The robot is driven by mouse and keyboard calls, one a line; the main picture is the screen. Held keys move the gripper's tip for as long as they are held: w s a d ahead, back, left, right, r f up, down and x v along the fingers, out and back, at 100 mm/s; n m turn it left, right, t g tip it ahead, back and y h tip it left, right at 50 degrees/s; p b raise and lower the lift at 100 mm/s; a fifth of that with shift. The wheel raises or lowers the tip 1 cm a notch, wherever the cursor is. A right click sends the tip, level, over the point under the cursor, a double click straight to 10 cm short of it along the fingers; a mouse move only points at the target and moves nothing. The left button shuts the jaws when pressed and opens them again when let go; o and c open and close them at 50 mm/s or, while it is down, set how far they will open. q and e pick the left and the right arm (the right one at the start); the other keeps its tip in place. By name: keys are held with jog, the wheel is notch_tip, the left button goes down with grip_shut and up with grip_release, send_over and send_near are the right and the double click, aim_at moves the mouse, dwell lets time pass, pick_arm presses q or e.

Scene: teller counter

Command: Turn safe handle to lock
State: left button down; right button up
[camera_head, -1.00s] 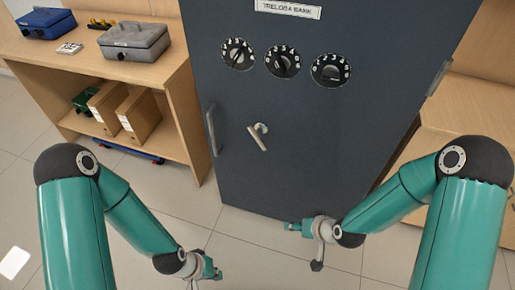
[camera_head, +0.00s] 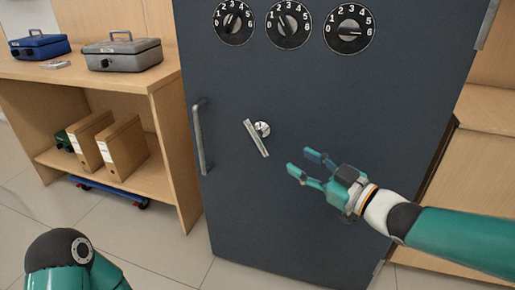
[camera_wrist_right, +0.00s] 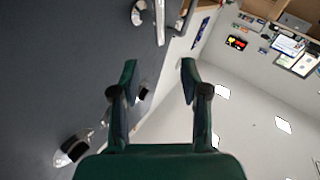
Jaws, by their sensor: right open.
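The safe handle (camera_head: 257,138) is a silver lever on a round hub, on the dark grey safe door (camera_head: 235,205). The lever is tilted, its upper end left of the hub and its lower end down to the right. My right gripper (camera_head: 298,161) is open and empty, right of the handle and a little lower, apart from it. In the right wrist view, the open fingers (camera_wrist_right: 159,75) point toward a silver lever (camera_wrist_right: 159,22) at the top. My left gripper is out of view; only part of my left arm shows at the lower left.
Three black dials, including the middle one (camera_head: 289,26), sit above the handle. A vertical pull bar (camera_head: 202,137) is on the door's left side. A wooden shelf (camera_head: 165,120) with cash boxes and binders stands left. Tiled floor is clear in front.

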aim_at(257, 136)
jog(key=b+x, duration=0.3)
jog(key=x, duration=1.2)
jog(key=shift+s, duration=0.1)
jog(key=shift+x, duration=0.85)
